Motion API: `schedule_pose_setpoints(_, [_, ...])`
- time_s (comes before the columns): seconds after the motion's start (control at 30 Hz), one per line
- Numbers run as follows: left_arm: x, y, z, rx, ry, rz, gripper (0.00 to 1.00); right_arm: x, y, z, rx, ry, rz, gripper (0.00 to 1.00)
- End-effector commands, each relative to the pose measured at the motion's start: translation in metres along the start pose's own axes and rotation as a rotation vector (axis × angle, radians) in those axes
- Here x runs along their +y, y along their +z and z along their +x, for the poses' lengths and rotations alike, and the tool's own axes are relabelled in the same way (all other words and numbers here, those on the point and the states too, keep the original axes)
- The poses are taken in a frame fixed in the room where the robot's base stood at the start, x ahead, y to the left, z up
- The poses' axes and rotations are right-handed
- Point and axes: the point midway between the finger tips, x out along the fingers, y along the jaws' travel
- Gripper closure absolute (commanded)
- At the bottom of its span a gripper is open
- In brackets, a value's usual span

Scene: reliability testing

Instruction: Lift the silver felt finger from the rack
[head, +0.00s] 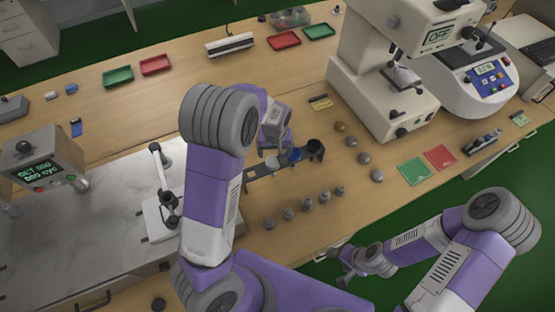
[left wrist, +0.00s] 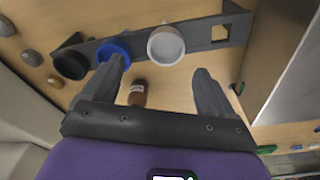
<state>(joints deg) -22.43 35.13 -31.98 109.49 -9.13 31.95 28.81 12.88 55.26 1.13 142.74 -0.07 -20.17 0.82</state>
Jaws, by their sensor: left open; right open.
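A dark rack (left wrist: 205,38) holds a black cup-like piece (left wrist: 70,63), a blue-ringed piece (left wrist: 113,47) and a pale silver-white round piece (left wrist: 166,45), probably the silver felt finger. In the head view the rack (head: 258,174) stands on the bench, with the pale piece (head: 272,163) partly under my left gripper (head: 268,152). In the left wrist view my left gripper (left wrist: 160,72) is open and empty, its fingers apart on the near side of the pale piece; contact cannot be told. My right gripper (head: 347,262) is open and empty by the bench's front edge.
Several grey knobs (head: 288,214) line the bench front; more (head: 364,158) stand right of the rack. A white press (head: 385,90) is behind right, a steel plate (head: 90,220) left. Green (head: 414,171) and red (head: 440,157) mats lie right.

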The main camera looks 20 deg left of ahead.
Motion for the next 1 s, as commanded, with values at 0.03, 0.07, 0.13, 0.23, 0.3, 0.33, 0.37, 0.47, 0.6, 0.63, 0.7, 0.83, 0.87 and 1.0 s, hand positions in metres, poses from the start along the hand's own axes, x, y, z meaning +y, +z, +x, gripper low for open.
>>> schedule_pose_setpoints(0.03, [-0.001, 0.001, 0.007, -0.003, -0.002, 0.000, 0.13, 0.001, 0.000, 0.001, -0.001, 0.000, 0.000, 0.31])
schedule_pose_setpoints(0.07, [-0.001, 0.001, 0.010, -0.003, -0.002, 0.000, 0.13, 0.001, 0.000, 0.002, -0.001, 0.000, 0.000, 0.31])
schedule_pose_setpoints(0.13, [-0.003, 0.001, 0.018, -0.003, -0.002, 0.000, 0.13, 0.001, 0.000, 0.003, -0.001, 0.000, 0.000, 0.31])
schedule_pose_setpoints(0.23, [-0.005, 0.002, 0.034, -0.004, -0.002, -0.001, 0.13, 0.002, 0.000, 0.006, 0.000, 0.000, 0.000, 0.31])
schedule_pose_setpoints(0.3, [-0.007, 0.003, 0.045, -0.003, -0.001, -0.001, 0.13, 0.003, -0.001, 0.007, 0.000, 0.000, 0.000, 0.31])
schedule_pose_setpoints(0.33, [-0.006, 0.003, 0.049, -0.003, -0.001, 0.000, 0.13, 0.003, -0.001, 0.008, 0.001, 0.000, 0.000, 0.31])
schedule_pose_setpoints(0.37, [-0.006, 0.003, 0.053, -0.003, -0.001, 0.000, 0.13, 0.003, -0.001, 0.009, 0.001, 0.000, 0.000, 0.31])
schedule_pose_setpoints(0.47, [-0.006, 0.002, 0.060, -0.001, 0.000, 0.000, 0.13, 0.004, -0.001, 0.009, 0.001, 0.000, 0.000, 0.31])
schedule_pose_setpoints(0.6, [-0.006, 0.002, 0.061, 0.000, 0.001, 0.001, 0.13, 0.003, -0.001, 0.009, 0.001, 0.000, 0.000, 0.31])
schedule_pose_setpoints(0.63, [-0.006, 0.002, 0.061, 0.000, 0.001, 0.001, 0.13, 0.003, -0.001, 0.009, 0.001, 0.000, 0.000, 0.31])
schedule_pose_setpoints(0.7, [-0.006, 0.002, 0.060, 0.000, 0.001, 0.001, 0.13, 0.003, -0.001, 0.009, 0.001, 0.000, 0.000, 0.31])
schedule_pose_setpoints(0.83, [-0.006, 0.002, 0.060, 0.000, 0.001, 0.001, 0.32, 0.003, -0.001, 0.009, 0.001, 0.000, 0.000, 0.31])
schedule_pose_setpoints(0.87, [-0.006, 0.002, 0.060, 0.000, 0.001, 0.001, 0.36, 0.003, -0.001, 0.009, 0.001, 0.000, 0.000, 0.31])
schedule_pose_setpoints(1.0, [-0.006, 0.002, 0.060, 0.000, 0.001, 0.001, 0.58, 0.003, -0.001, 0.009, 0.001, 0.000, 0.000, 0.31])
